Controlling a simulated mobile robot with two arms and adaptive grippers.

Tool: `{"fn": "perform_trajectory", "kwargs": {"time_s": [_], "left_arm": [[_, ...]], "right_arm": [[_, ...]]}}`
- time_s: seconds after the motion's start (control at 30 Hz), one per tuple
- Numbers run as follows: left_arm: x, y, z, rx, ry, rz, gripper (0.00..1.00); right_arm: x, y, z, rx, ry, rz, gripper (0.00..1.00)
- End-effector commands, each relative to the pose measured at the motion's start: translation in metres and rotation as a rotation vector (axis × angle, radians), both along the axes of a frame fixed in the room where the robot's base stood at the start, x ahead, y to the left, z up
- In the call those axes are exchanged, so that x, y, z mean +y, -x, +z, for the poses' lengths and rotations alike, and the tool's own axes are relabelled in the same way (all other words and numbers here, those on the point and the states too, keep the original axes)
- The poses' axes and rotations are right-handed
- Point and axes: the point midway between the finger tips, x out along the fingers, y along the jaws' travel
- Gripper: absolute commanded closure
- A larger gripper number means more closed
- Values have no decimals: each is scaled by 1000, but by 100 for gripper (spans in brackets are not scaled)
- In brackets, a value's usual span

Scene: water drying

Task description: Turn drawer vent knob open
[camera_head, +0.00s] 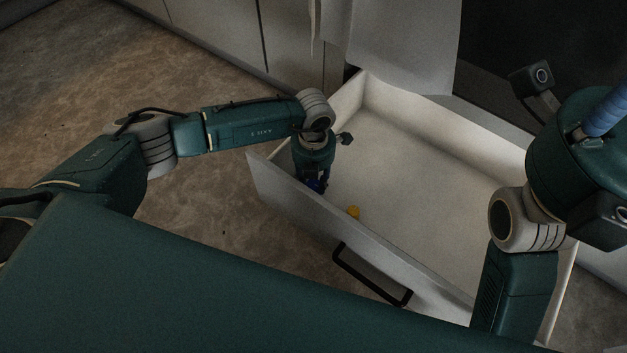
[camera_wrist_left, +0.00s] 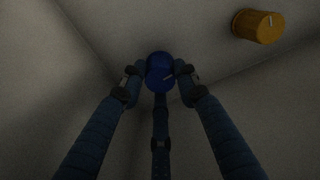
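The open white drawer (camera_head: 430,130) lies below my arms. My left gripper (camera_head: 318,186) points down inside it at the left, by the inside of the front panel. In the left wrist view, a round blue knob (camera_wrist_left: 159,72) sits between the fingertips of this gripper (camera_wrist_left: 158,78). The fingers close around it and appear to touch it. A yellow-orange knob (camera_wrist_left: 258,26) with a pale line on its face is to the right, apart from the fingers; it also shows in the head view (camera_head: 353,212). My right gripper (camera_head: 607,112) is partly seen at the right edge, above the drawer.
The drawer front has a black handle (camera_head: 372,275) on its outside. A pale cloth or panel (camera_head: 405,45) hangs over the drawer's back edge. Cabinet doors (camera_head: 240,30) stand behind. Brown floor (camera_head: 120,70) is free at the left. The drawer's middle looks empty.

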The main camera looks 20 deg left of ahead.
Motion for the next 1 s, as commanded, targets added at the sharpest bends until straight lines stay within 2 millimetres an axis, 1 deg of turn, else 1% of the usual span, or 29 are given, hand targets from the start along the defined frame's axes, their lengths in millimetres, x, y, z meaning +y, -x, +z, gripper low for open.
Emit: {"fn": "perform_trajectory", "kwargs": {"time_s": [0.03,0.07,0.27,0.3,0.4,0.53,0.57,0.63,0.67,0.9,1.0], "left_arm": [[0,0,0,0,1,0,93],[0,0,0,0,1,0,96],[0,0,3,1,0,-44,96],[0,1,2,1,0,-61,96],[-1,0,0,1,0,-72,96],[-1,0,0,0,0,-72,96],[-1,0,0,0,0,-72,68],[-1,0,0,0,0,-71,54],[-1,0,0,0,0,-71,51],[0,0,0,0,0,-70,51],[0,-1,4,-1,0,-70,51]], "right_arm": [[0,0,0,0,0,0,72],[0,0,0,0,0,0,72],[0,1,6,-5,-1,1,72],[-1,1,6,-2,-4,1,72],[-2,-1,-3,18,-5,2,72],[-1,-4,-7,31,0,2,72],[0,-4,-7,32,0,2,72],[0,-4,-6,30,1,2,72],[0,-4,-6,29,1,2,72],[0,-4,-4,24,0,0,72],[-1,-4,-3,23,-2,-1,72]]}}
